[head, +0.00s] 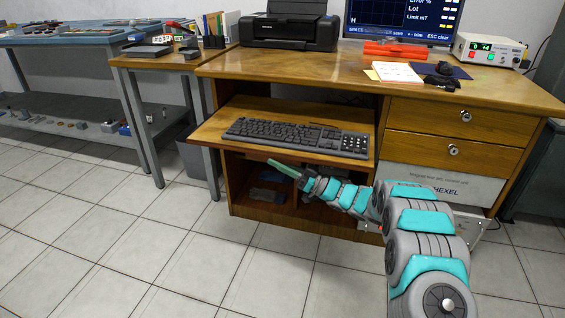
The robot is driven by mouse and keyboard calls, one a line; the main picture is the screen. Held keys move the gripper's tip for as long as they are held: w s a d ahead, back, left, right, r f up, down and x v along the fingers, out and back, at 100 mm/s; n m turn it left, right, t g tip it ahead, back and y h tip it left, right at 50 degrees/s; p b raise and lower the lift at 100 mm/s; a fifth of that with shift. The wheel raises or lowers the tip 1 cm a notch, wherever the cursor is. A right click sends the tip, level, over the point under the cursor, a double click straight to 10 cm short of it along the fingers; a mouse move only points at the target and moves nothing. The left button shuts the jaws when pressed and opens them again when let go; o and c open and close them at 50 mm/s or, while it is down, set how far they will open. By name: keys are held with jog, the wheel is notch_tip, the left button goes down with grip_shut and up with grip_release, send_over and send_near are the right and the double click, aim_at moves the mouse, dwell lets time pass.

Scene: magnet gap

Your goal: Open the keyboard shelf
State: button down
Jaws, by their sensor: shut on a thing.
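The keyboard shelf (212,131) is a wooden board under the desk top. It stands out from the desk front, with a black keyboard (297,136) lying on it. My gripper (278,165) has green fingers and is at the shelf's front edge, left of the middle. It is shut on the shelf's front edge. The exact contact is small and hard to make out. My arm reaches in from the lower right.
The wooden desk (330,72) carries a printer (291,32), a monitor (404,18) and a meter box (489,49). Two drawers (460,116) are right of the shelf. A bin (193,155) stands to the left. The tiled floor (130,230) in front is clear.

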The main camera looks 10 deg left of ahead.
jog(key=shift+r, duration=0.1)
jog(key=c, duration=0.9)
grip_release()
jog(key=shift+s, duration=0.1)
jog(key=shift+d, duration=0.1)
jog(key=v, duration=0.7)
jog(key=shift+d, duration=0.3)
